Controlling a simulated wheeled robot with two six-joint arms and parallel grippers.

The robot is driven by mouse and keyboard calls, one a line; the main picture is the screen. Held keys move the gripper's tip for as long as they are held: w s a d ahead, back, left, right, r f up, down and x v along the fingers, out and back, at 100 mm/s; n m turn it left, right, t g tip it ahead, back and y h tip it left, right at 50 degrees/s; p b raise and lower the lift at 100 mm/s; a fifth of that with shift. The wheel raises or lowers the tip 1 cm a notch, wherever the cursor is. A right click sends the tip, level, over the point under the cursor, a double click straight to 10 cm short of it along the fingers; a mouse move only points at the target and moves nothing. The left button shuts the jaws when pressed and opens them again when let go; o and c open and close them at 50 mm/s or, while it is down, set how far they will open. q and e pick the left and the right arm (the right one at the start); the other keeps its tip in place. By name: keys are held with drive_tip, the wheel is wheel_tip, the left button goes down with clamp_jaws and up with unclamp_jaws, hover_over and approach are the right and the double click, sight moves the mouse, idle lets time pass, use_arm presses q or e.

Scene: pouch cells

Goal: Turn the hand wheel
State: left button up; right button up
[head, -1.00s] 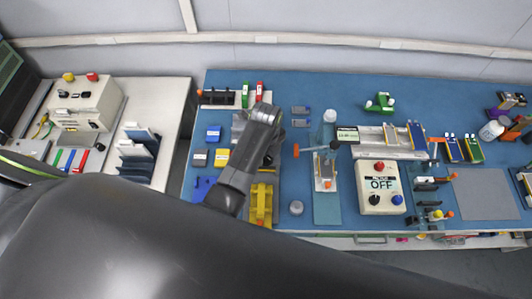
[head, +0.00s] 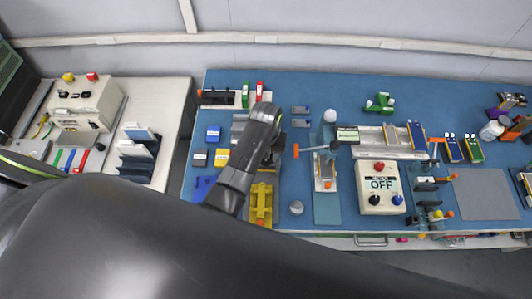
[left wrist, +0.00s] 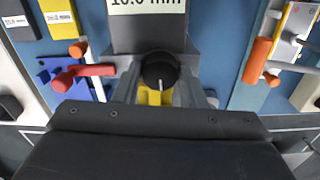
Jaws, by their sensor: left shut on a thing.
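The hand wheel (left wrist: 160,70) is a round black knob with a pale mark on its face, in the upper middle of the left wrist view. It sits below a grey block with a white readout (left wrist: 148,5) whose figures are partly cut off at the top. My left gripper (left wrist: 161,82) has a grey finger on each side of the knob and is shut on it. In the head view my own arm hides the wheel and the gripper. My right gripper is not in view.
A yellow fixture (head: 261,204) and a control box marked OFF (head: 380,202) stand on the blue bench (head: 330,89).

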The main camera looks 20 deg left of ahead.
use_arm(q)
drive_tip(key=shift+m, duration=0.5)
drive_tip(key=o, duration=1)
